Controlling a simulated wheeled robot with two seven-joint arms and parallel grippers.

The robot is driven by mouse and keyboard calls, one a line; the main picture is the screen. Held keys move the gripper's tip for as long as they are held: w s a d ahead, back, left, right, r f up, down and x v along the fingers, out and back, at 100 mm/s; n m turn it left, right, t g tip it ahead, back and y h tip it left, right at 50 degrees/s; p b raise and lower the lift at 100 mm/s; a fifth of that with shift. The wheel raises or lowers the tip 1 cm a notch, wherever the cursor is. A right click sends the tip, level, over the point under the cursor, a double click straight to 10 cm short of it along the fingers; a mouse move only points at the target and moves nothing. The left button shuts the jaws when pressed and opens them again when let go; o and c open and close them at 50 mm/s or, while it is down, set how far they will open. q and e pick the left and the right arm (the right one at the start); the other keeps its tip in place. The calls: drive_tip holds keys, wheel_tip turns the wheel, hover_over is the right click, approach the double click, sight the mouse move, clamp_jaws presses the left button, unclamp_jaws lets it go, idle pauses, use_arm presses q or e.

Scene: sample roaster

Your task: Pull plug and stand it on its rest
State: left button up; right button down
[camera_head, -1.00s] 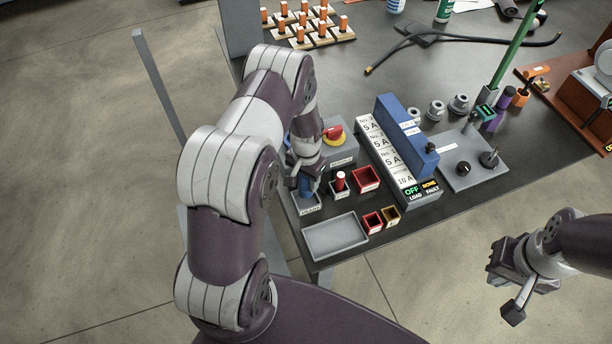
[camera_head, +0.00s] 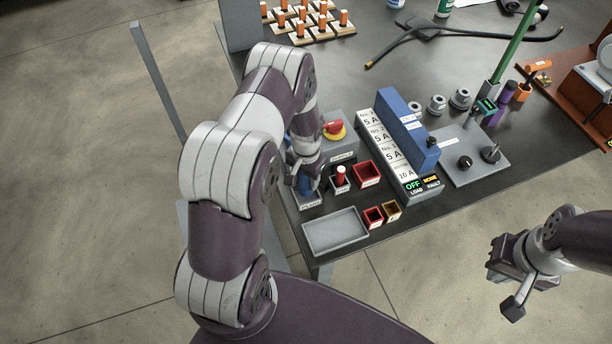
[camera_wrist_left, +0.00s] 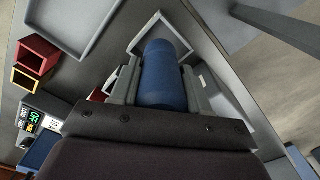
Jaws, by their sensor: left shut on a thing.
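The plug is a blue cylinder (camera_wrist_left: 160,75) held between the fingers of my left gripper (camera_wrist_left: 158,88) in the left wrist view. In the head view my left gripper (camera_head: 306,180) is over a small grey labelled holder (camera_head: 311,200) at the table's left front, and a bit of the blue plug (camera_head: 305,186) shows there. The plug stands in or just over this grey square holder; its lower end is hidden, so I cannot tell whether it rests on the bottom. My right gripper (camera_head: 508,280) is empty, off the table's front edge, its fingers apart.
A red-topped post (camera_head: 341,173) stands right beside the left gripper. Near it are a red bin (camera_head: 366,174), a grey tray (camera_head: 335,232), small red and yellow bins, and a red emergency knob (camera_head: 333,129). A blue-backed fuse unit (camera_head: 408,130) stands further right.

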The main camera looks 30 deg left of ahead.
use_arm(q)
drive_tip(key=shift+f, duration=0.2)
idle(0.4)
drive_tip(key=shift+f+b, duration=1.35)
drive_tip(key=shift+f, duration=0.45)
drive_tip(key=o, duration=1.3)
drive_tip(key=shift+r, duration=0.1)
drive_tip(key=shift+c, duration=0.2)
drive_tip(key=shift+r, duration=0.1)
wheel_tip(320, 180, up, 12)
drive_tip(key=shift+r, duration=0.25)
